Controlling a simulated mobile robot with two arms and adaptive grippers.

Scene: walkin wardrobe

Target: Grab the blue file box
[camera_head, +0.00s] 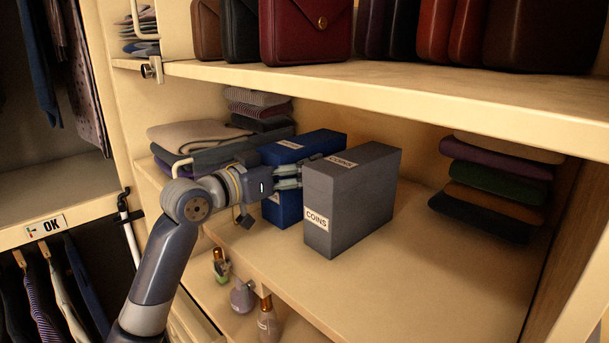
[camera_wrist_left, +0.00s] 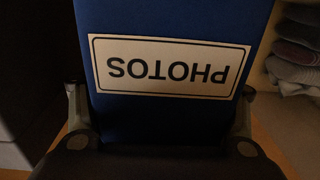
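The blue file box (camera_head: 315,146) stands upright on the middle shelf, left of the grey file box. In the left wrist view the blue file box (camera_wrist_left: 180,22) fills the middle, with its white PHOTOS label upside down. My left gripper (camera_head: 289,176) reaches in from the left at the box's front. In the wrist view its two fingers lie along the box's two sides and appear to touch them, closed on it. The box's lower part is partly hidden by the gripper and the grey box. My right gripper is not in view.
A grey file box (camera_head: 352,200) labelled COINS stands close on the right. Folded clothes (camera_head: 205,135) lie behind on the left, and another folded stack (camera_head: 490,190) lies at right. Small bottles (camera_head: 242,296) stand below. The upper shelf (camera_head: 390,97) with bags overhangs.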

